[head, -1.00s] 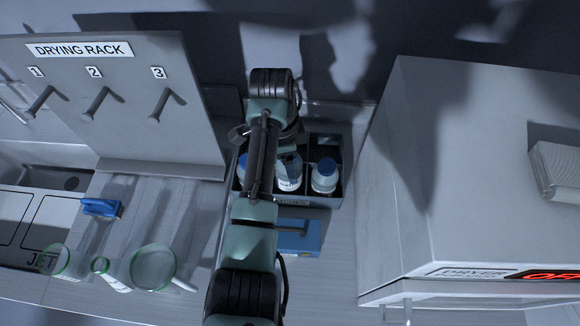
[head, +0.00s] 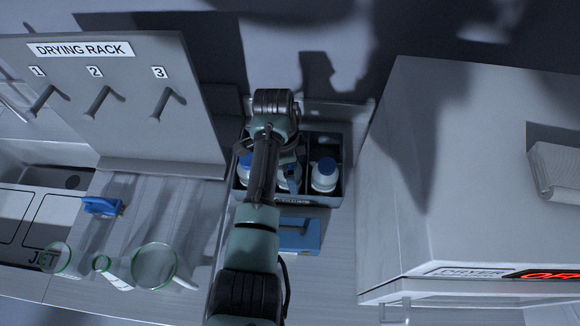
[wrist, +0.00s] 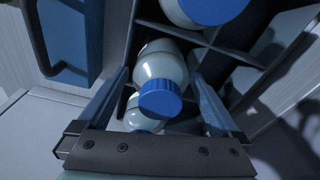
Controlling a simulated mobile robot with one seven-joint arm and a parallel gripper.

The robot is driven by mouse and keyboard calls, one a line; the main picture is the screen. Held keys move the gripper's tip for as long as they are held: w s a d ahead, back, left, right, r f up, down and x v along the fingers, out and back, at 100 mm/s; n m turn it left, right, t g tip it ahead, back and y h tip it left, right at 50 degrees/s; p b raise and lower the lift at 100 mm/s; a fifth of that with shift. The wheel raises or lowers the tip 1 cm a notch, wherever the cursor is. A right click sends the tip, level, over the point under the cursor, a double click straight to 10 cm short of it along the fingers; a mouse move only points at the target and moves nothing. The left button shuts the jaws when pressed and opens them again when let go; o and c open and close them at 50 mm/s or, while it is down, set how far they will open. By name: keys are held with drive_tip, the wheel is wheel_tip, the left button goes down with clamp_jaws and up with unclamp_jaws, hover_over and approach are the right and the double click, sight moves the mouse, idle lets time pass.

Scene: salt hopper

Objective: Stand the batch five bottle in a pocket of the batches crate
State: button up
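The batches crate (head: 333,200) is a dark divided box on the bench, with white, blue-capped bottles in it. One stands at the left (head: 243,168), one in the middle (head: 284,184) and one at the right (head: 324,176). No bottle number is readable, so I cannot tell which is batch five. My gripper (wrist: 161,78) is over the crate, its fingers apart on either side of the middle bottle, which also shows in the wrist view (wrist: 160,72). Gaps show between fingers and bottle. The left bottle is partly hidden behind it (wrist: 140,116).
A blue block-like object (head: 299,236) lies in front of the crate. The dryer (head: 440,170) stands close at the right. The drying rack (head: 130,100) is at the left, with glassware (head: 155,266) and a blue-handled item (head: 101,206) before it.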

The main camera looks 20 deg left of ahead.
drive_tip(key=shift+r, duration=0.1)
drive_tip(key=r, duration=0.4)
drive_tip(key=a+r, duration=0.1)
drive_tip(key=r, duration=0.7)
drive_tip(key=shift+s+a, duration=0.15)
drive_tip(key=shift+s, duration=0.15)
drive_tip(key=shift+w, duration=0.1)
drive_tip(key=w+d+r+n+t, duration=0.45)
drive_tip(key=w+r+t, duration=0.5)
drive_tip(key=r, duration=0.55)
drive_tip(key=d+r+n+t, duration=0.1)
drive_tip(key=d+r+t, duration=0.15)
drive_tip(key=r, duration=0.55)
drive_tip(key=d+r+n+t, duration=0.1)
drive_tip(key=d+r+t, duration=0.15)
drive_tip(key=r, duration=0.45)
drive_tip(key=s+d+r+n+t, duration=0.1)
drive_tip(key=s+r+n+t, duration=0.2)
drive_tip(key=s+r+t, duration=0.3)
drive_tip(key=s+d+r+n+t+y, duration=0.1)
drive_tip(key=s+r+n+t, duration=0.2)
drive_tip(key=s+r, duration=1)
wheel_tip(320, 180, up, 5)
drive_tip(key=t, duration=0.3)
drive_tip(key=shift+d+n, duration=0.25)
drive_tip(key=shift+n, duration=0.1)
